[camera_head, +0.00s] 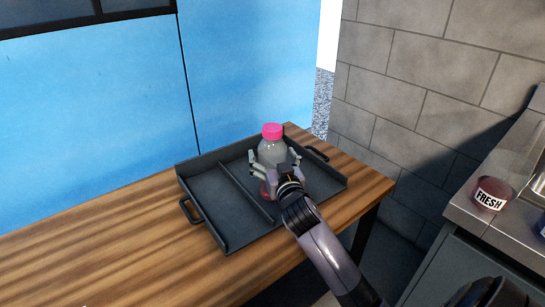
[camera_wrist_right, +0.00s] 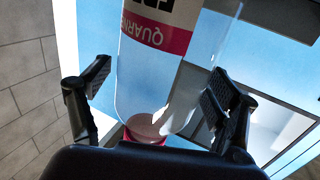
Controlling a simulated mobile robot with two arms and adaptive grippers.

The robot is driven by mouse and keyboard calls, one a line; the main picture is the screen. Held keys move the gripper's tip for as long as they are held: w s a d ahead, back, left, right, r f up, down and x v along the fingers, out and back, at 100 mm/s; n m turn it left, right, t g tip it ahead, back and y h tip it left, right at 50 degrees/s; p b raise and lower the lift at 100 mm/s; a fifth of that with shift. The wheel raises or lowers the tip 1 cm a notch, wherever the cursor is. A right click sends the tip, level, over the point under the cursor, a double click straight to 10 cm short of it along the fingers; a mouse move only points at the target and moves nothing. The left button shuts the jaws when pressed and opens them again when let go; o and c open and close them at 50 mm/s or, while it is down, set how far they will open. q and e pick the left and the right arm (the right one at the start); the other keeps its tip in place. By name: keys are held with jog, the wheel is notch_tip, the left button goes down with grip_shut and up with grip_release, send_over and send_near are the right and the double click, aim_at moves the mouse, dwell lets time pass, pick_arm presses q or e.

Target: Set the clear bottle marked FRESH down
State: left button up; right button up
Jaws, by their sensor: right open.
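A clear bottle (camera_head: 272,152) with a pink cap stands upright in the right-hand compartment of a dark divided tray (camera_head: 228,232). In the right wrist view the clear bottle (camera_wrist_right: 150,85) shows upside down, with a label carrying a pink band; the label's main word is cut off, so I cannot read FRESH on it. My right gripper (camera_head: 272,172) is around the bottle's body. Its fingers (camera_wrist_right: 155,95) are open, one on each side of the bottle, with gaps visible. The bottle's lower part is mostly hidden by the gripper. My left gripper is not in view.
The tray has raised walls, a divider and end handles, and rests on a wooden table (camera_head: 100,245). The table's left part is bare. A reddish container marked FRESH (camera_head: 490,194) stands on the metal counter (camera_head: 470,215) at right. A block wall (camera_head: 420,80) rises behind.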

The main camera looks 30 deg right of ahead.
jog(key=shift+r, duration=0.1)
jog(key=shift+s, duration=0.15)
pick_arm(q)
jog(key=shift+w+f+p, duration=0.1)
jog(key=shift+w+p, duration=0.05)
jog(key=shift+p, duration=0.5)
pick_arm(e)
jog(key=v, duration=1.1)
jog(key=shift+s, duration=0.35)
jog(key=shift+a+r, duration=0.1)
jog(key=shift+a, duration=0.05)
